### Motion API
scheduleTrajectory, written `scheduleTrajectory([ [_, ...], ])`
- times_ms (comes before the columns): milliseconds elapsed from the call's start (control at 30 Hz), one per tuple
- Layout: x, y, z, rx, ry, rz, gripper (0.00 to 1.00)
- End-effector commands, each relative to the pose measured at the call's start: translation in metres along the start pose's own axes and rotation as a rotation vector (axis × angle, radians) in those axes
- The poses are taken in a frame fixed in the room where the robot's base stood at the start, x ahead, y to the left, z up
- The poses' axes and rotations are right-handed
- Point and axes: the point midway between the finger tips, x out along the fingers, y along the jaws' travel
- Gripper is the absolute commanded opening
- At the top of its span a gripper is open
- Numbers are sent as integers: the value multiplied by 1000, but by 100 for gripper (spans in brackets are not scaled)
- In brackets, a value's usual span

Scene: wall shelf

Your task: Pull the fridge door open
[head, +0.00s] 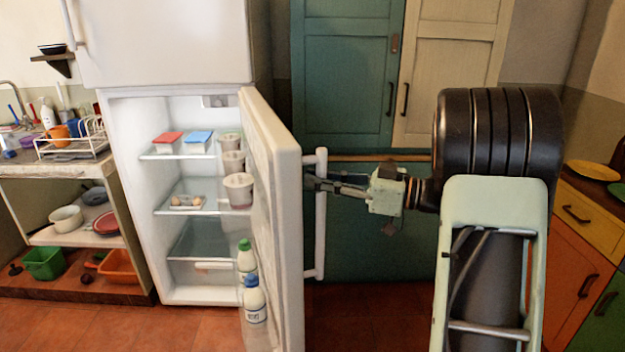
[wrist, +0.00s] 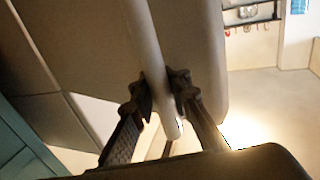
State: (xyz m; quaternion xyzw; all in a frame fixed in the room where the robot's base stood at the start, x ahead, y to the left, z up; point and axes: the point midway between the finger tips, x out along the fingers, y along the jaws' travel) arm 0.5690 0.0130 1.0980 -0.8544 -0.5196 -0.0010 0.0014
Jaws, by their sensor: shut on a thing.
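The white fridge door (head: 276,210) stands wide open, swung out toward the right, and the lit inside of the fridge (head: 185,225) shows in the head view. The long white door handle (head: 320,225) runs upright along the door's outer side. My gripper (head: 312,184) comes from the right at the handle's upper part. In the wrist view, its two dark fingers (wrist: 160,95) are closed around the handle (wrist: 154,50), one on each side. The fingertips are small and partly hidden by the handle in the head view.
Cups (head: 238,188) and bottles (head: 254,300) stand in the door's racks. Green and cream cupboards (head: 345,80) stand behind my arm. An orange and yellow counter (head: 580,220) is at the right. Open red floor lies in front of the fridge.

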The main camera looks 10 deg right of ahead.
Motion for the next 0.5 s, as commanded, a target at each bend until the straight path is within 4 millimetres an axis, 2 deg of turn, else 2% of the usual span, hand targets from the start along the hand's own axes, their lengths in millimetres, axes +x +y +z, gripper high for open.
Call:
scheduleTrajectory([
  [33, -3, -3, 5, 11, -8, -5, 0],
  [300, -4, -3, 5, 10, -8, -4, 0],
  [333, -4, -3, 5, 10, -8, -4, 16],
  [500, -3, -2, 4, 7, -7, -3, 33],
])
